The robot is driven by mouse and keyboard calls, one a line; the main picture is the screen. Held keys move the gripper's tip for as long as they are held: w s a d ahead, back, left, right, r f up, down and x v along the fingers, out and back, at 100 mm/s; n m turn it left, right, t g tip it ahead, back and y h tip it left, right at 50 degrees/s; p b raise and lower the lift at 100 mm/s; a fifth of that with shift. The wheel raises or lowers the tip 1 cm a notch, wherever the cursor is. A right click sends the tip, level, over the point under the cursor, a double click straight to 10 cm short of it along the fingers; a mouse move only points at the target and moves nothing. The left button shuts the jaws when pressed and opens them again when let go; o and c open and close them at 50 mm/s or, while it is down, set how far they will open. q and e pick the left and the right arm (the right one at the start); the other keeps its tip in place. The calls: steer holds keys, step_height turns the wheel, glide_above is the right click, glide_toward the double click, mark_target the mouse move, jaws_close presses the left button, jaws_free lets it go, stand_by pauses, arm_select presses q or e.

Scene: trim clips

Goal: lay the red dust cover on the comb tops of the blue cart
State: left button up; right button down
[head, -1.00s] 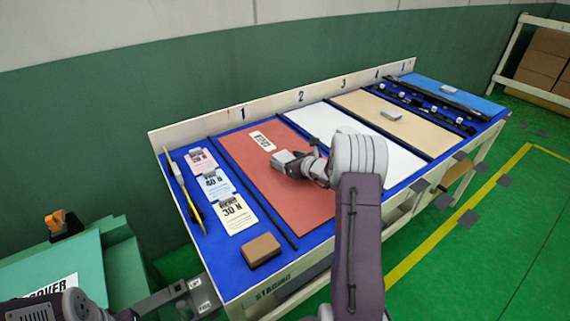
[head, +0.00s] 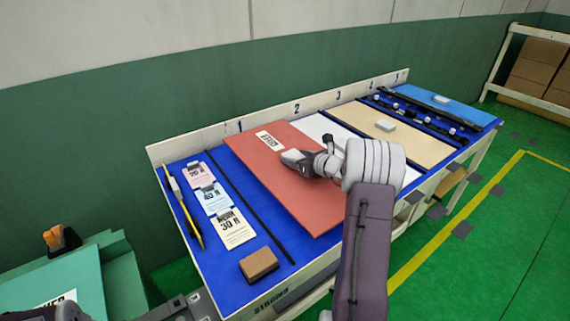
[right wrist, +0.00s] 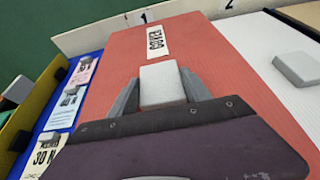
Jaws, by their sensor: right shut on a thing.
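The red dust cover (head: 290,187) is a flat red sheet with a white "COVER" label. It is over bay 1 of the staging table and overlaps part of the white sheet, with its edges seemingly raised above the table top. My right gripper (head: 292,158) is shut on the pale block grip on the cover; the right wrist view shows the block (right wrist: 161,84) between both fingers. No blue cart or comb tops can be made out.
The table (head: 225,283) has a blue top carrying tags (head: 213,199), a brown block (head: 259,264), a yellow tool (head: 187,215), a white sheet (head: 312,128), a tan sheet (head: 400,138) and a blue sheet (head: 455,103). A green cart (head: 122,285) stands at left.

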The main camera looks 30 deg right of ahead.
steer(key=s+d+r, duration=0.1)
steer(key=s+d+r+p, duration=0.1)
steer(key=d, duration=0.1)
steer(key=s+d+r, duration=0.2)
steer(key=shift+d+r, duration=0.1)
steer(key=shift+d, duration=0.1)
steer(key=shift+s+d+r, duration=0.1)
steer(key=shift+d, duration=0.15)
steer(key=shift+r+p, duration=0.1)
steer(key=shift+p, duration=0.2)
